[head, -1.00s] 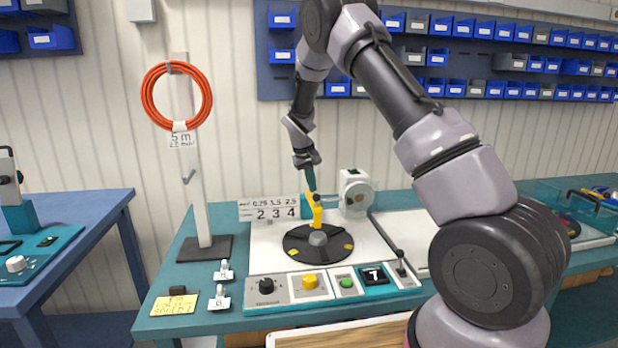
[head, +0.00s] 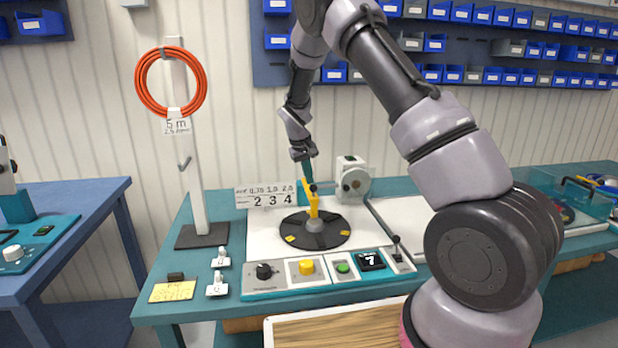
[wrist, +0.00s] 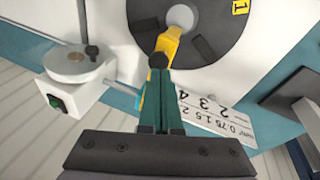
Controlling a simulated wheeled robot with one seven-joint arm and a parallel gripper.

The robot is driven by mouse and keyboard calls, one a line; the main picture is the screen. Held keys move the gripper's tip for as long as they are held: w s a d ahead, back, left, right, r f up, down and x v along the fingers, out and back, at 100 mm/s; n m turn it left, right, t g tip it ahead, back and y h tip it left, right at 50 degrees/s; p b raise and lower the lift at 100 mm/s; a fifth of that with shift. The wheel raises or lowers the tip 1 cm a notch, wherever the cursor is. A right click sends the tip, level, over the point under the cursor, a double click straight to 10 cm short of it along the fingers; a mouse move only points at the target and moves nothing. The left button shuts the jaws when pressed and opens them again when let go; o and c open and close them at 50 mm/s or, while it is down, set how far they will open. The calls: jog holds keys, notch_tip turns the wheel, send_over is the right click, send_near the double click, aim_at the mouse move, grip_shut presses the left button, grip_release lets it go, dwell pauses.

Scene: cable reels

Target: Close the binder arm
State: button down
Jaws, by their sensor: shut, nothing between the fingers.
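A yellow arm (head: 312,205) rises from the hub of a black round reel plate (head: 291,237) on the white bench panel. In the wrist view the yellow arm (wrist: 168,44) lies just beyond my fingertips. A thin rod (head: 326,186) runs from a white unit with a round disc (head: 353,180) towards the yellow arm. I cannot tell for sure which part is the binder arm. My gripper (head: 309,181) is shut and empty, pointing down at the yellow arm's top. In the wrist view its teal fingers (wrist: 160,72) are together, with a dark knob at their tips; contact is unclear.
A number plate (head: 265,196) stands behind the reel plate. A control strip with a black knob (head: 264,271), yellow knob, green button and display (head: 371,260) lines the front, with a lever (head: 398,246) at its right. An orange cable coil (head: 138,85) hangs on a post at left.

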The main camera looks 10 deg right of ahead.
jog(key=s+d+r+m+y, duration=0.1)
jog(key=s+r, duration=0.3)
jog(key=r, duration=0.5)
jog(key=s+d+r+m, duration=0.1)
jog(key=s+r, duration=0.2)
jog(key=r, duration=0.6)
jog(key=s+d+r+m+t+y, duration=0.2)
jog(key=s+d+r, duration=0.2)
jog(key=s+r, duration=0.75)
jog(key=s+d+r+m+t+y, duration=0.1)
jog(key=s+m+t, duration=0.1)
jog(key=s, duration=1.8)
jog(key=shift+d+m+t, duration=0.3)
jog(key=shift+d+t, duration=0.05)
jog(key=shift+t, duration=0.05)
